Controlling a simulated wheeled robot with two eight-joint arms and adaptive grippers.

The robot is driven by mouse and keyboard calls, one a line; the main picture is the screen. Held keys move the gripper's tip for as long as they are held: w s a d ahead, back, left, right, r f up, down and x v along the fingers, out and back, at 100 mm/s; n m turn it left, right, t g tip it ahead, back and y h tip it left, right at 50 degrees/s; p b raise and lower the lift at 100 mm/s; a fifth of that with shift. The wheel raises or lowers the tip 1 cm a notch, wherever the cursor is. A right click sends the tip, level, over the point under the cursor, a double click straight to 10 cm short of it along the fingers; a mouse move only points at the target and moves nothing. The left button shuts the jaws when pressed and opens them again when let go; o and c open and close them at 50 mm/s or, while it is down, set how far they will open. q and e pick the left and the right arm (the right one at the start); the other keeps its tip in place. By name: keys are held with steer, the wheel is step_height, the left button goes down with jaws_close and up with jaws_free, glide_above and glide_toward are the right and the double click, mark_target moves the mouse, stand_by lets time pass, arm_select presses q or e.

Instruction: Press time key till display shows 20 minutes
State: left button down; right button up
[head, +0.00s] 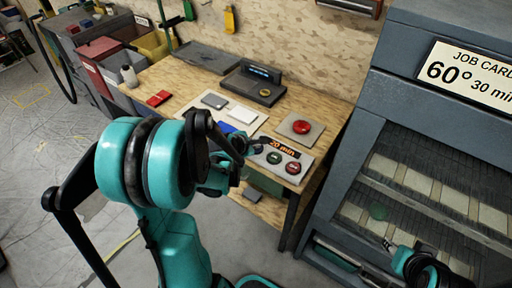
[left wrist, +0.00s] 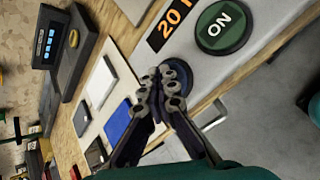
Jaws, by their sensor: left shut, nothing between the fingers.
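The control panel (head: 306,160) is a light grey plate on the front right of the wooden bench. Its orange display (head: 283,147) reads "20 min"; part of the display (left wrist: 171,24) also shows in the left wrist view. A green ON button (head: 274,157) and a red button (head: 293,168) sit below it. My left gripper (head: 256,148) is shut and empty, its fingertips (left wrist: 172,82) over a round dark key (left wrist: 183,68) beside the display. The fingertips hide most of this key; I cannot tell whether they press it. My right gripper (head: 389,246) shows partly at the lower right.
A red button on a plate (head: 301,127) stands behind the panel. Grey, white and blue tiles (head: 241,114) and a dark device with a small screen (head: 252,84) lie on the bench. A grey cabinet (head: 348,170) with a "60° 30 min" job card (head: 470,76) stands at right.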

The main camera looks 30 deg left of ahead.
arm_select(q)
steer(key=shift+r, duration=0.15)
steer(key=shift+r+p, duration=0.6)
steer(key=shift+r, duration=0.05)
steer(key=shift+r, duration=0.15)
step_height(320, 180, up, 5)
steer(key=p, duration=0.4)
stand_by(0.6)
